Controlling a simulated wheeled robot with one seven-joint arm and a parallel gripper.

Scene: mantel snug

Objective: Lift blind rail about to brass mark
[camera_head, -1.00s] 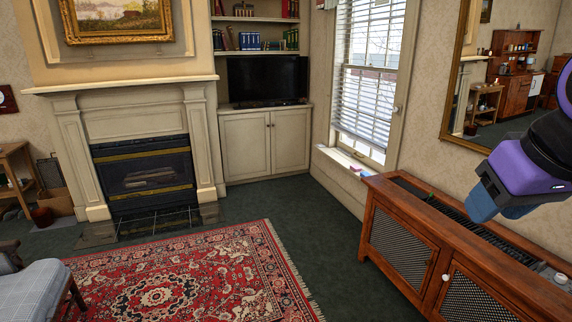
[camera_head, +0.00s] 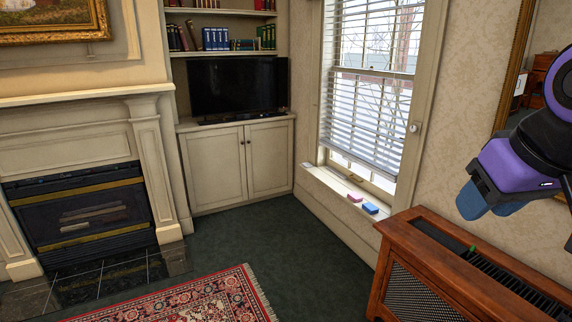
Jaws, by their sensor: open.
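The white slatted blind (camera_head: 362,95) hangs in the window at the centre right. Its bottom rail (camera_head: 358,156) hangs a short way above the sill, with a strip of glass showing below it. A small round brass-and-white knob (camera_head: 415,128) sits on the right window frame. I cannot make out for certain which feature is the brass mark. My gripper (camera_head: 482,207), with blue fingers, is at the right, in front of the wall and over the wooden cabinet, well apart from the blind. It is open and empty.
A wooden radiator cabinet (camera_head: 425,262) stands below my gripper, right of the window. Pink (camera_head: 354,197) and blue (camera_head: 370,208) blocks lie on the sill (camera_head: 335,185). A television (camera_head: 238,86) stands on a cream cupboard (camera_head: 232,164). Green carpet (camera_head: 290,250) before the window is clear.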

